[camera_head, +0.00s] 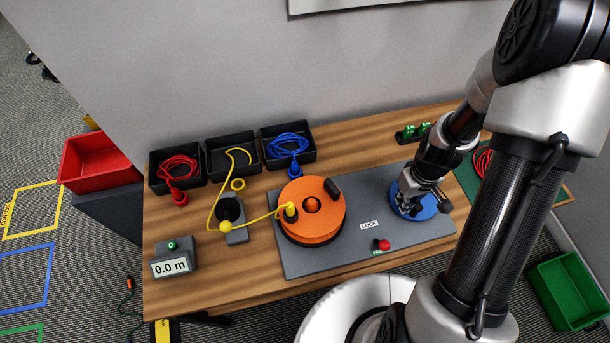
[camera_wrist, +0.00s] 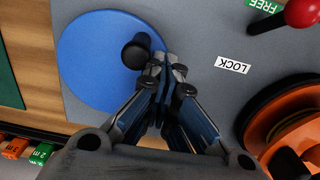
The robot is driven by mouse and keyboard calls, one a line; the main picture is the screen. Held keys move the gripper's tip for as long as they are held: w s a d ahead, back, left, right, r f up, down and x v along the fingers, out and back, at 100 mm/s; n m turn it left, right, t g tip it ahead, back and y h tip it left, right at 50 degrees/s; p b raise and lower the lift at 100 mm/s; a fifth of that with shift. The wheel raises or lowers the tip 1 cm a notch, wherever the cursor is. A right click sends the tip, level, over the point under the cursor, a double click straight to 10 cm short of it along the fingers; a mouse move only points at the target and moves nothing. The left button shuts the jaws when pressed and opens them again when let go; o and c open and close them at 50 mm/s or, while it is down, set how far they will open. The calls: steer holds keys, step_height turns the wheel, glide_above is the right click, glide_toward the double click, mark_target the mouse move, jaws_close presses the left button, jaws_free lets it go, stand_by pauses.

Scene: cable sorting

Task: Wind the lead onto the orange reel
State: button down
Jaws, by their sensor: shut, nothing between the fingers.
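The orange reel (camera_head: 325,222) sits on a grey plate (camera_head: 345,263). The yellow lead (camera_head: 210,212) runs from a black bin (camera_head: 229,172), past a black-topped guide (camera_head: 230,208), to a yellow plug (camera_head: 291,211) on the reel. A blue disc (camera_head: 430,208) lies right of the reel; its black knob (camera_wrist: 136,50) shows in the wrist view. My gripper (camera_head: 406,205) is over the disc; in the wrist view its fingertips (camera_wrist: 166,68) are closed together beside the knob, with nothing seen between them. The reel's edge (camera_wrist: 275,118) also shows there.
A red-knobbed lever (camera_head: 384,244) is at the FREE label, apart from the LOCK label (camera_head: 369,224). A display (camera_head: 171,266) reads 0.0 m. Bins with red lead (camera_head: 178,168) and blue lead (camera_head: 287,146) stand behind. My arm covers the right side.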

steer(key=shift+s+d, duration=0.35)
steer(key=shift+d, duration=0.2)
steer(key=shift+s+d, duration=0.35)
steer(key=shift+d, duration=0.2)
steer(key=shift+r+p, duration=2.65)
steer(key=shift+r, duration=0.85)
steer(key=shift+w+r, duration=0.1)
steer(key=shift+r, duration=0.1)
steer(key=s+a+r+m+t, duration=0.1)
steer(key=a+r, duration=0.2)
steer(key=r, duration=0.6)
steer(key=s+a+r+m+t, duration=0.1)
steer(key=a+r, duration=0.1)
steer(key=r, duration=0.7)
steer(key=s+a+r+m+t, duration=0.2)
steer(key=s+a+r, duration=0.3)
steer(key=s+r, duration=0.6)
steer(key=shift+s+a+r+t, duration=0.2)
steer(key=shift+s+r+t, duration=0.1)
steer(key=shift+r, duration=0.1)
